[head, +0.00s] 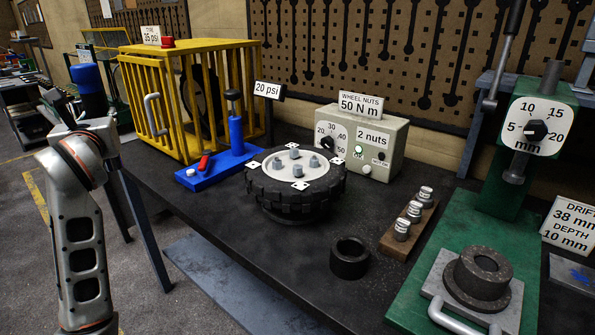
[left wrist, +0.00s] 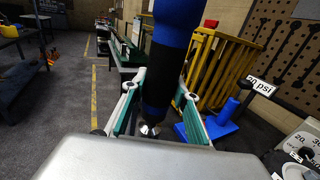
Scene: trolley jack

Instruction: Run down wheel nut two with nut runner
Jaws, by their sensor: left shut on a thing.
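My left gripper (head: 68,112) is at the far left, off the bench's left end. It is shut on the nut runner, a blue and black tool (left wrist: 165,75); its blue top also shows in the head view (head: 86,78). In the left wrist view a silver tip shows below the fingers. The wheel (head: 296,190), a black tyre with a pale hub face, lies flat on the bench, well right of the gripper. Several grey nuts (head: 314,162) and white tags are on its face. I cannot tell which nut is two. My right gripper is out of view.
A controller (head: 385,145) reading "2 nuts", under a "50 N m" sign, stands behind the wheel. A yellow cage (head: 150,95) and blue pump (head: 215,165) stand to its left. A black ring (head: 349,258), a rack of cylinders (head: 402,228) and a green press (head: 495,215) are to the right.

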